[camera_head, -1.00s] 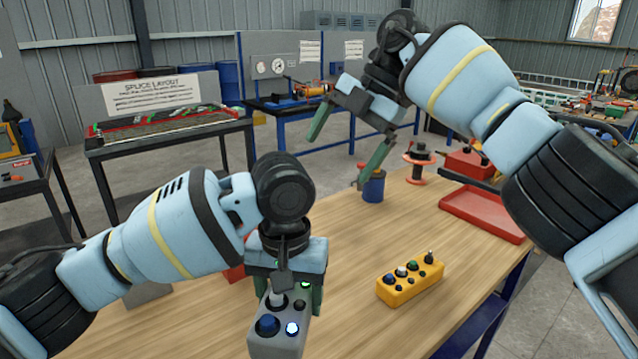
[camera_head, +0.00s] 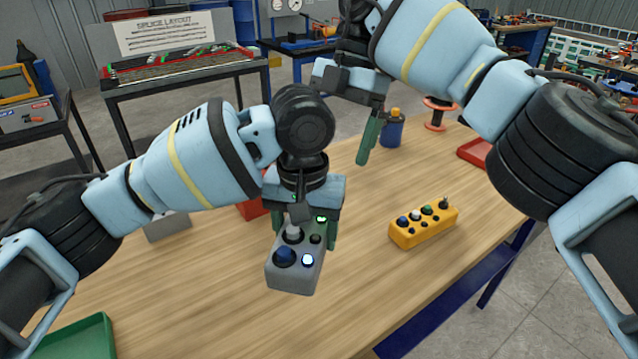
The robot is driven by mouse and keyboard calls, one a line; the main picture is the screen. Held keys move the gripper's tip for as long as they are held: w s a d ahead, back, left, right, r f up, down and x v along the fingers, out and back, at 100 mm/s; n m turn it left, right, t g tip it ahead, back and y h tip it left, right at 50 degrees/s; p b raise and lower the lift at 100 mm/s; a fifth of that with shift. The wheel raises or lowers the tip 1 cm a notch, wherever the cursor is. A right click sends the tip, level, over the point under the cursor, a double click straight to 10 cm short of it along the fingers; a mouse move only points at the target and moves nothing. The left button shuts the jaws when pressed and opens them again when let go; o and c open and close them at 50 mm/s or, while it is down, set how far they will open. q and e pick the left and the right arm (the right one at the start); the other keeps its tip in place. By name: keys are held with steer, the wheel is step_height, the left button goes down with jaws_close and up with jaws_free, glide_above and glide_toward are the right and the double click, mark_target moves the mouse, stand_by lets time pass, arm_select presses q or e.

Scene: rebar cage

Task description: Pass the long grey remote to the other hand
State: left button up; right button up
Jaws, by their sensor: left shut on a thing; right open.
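The long grey remote (camera_head: 293,268) has a blue knob, a white button and lit buttons on its face. My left gripper (camera_head: 304,232) is shut on it, a green finger on each side of its far part. The near end sticks out toward me, above the wooden table. My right gripper (camera_head: 369,142) is open and empty. Its green fingers point down, beyond and to the right of the remote, apart from it. The remote's far end is partly hidden by my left gripper.
A yellow button box (camera_head: 423,228) lies on the wooden table (camera_head: 400,300) to the right. A blue can (camera_head: 392,132), an orange-flanged spool (camera_head: 437,115) and a red tray (camera_head: 475,153) are farther back. A green tray (camera_head: 80,340) is at the lower left. The front middle is clear.

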steer(key=x, duration=1)
